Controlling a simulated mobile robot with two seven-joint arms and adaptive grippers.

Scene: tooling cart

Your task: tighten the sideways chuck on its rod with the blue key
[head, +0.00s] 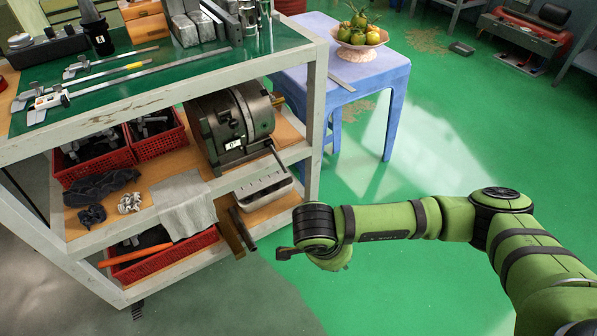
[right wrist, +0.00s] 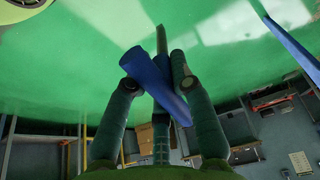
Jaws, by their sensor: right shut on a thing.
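In the right wrist view, my right gripper (right wrist: 156,76) is shut on the blue key (right wrist: 148,72). The key's thick blue handle lies slantwise between the two fingers, and a thin grey shaft (right wrist: 160,40) runs beyond it. In the head view, my right arm comes in from the right, and its wrist (head: 315,228) hangs just right of the cart's lower shelves; the fingers and key are not clear there. A large grey round metal device (head: 232,122), possibly the chuck, lies on its side on the middle shelf, apart from the wrist. My left gripper is out of view.
The cart's pale frame post (head: 316,110) stands beside the device. Red baskets (head: 95,160) and a grey cloth (head: 184,205) fill its left side. A blue table (head: 370,75) with a fruit bowl (head: 358,50) stands behind.

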